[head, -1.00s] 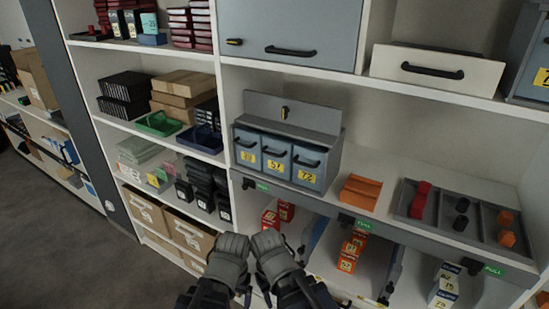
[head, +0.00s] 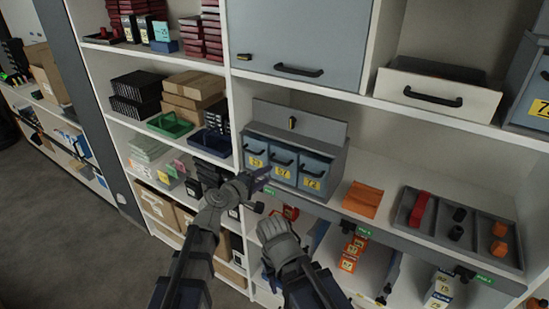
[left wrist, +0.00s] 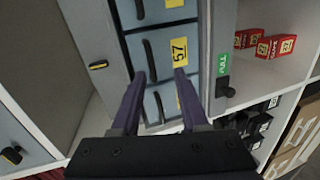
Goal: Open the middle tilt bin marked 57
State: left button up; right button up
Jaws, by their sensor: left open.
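The middle tilt bin marked 57 (head: 284,163) is blue-grey with a dark handle and a yellow label. It stands closed between two like bins in a grey housing (head: 300,121). My left gripper (head: 263,180) is in front of the bins, open and empty. In the left wrist view, the purple fingertips of my left gripper (left wrist: 160,76) point at the bin marked 57 (left wrist: 166,46). Its handle (left wrist: 150,58) shows between the fingertips, nearer the left one; contact cannot be told. My right arm's grey end (head: 279,240) is low in front of the lower shelf; its fingers are not clear.
The bin marked 72 (head: 314,172) is on the right. Below are orange boxes (head: 351,252) and green pull tags (head: 364,231). A grey-blue cabinet door (head: 298,40) is above.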

aim_at(287, 161)
pick_arm(q)
jog(key=w+d+n+t+b, duration=0.1)
jog(key=w+d, duration=0.3)
jog(key=w, duration=0.3)
jog(key=shift+f+b, duration=0.25)
jog(key=shift+b, duration=0.05)
jog(key=shift+w+a, duration=0.1)
grip_shut()
dwell(1.4)
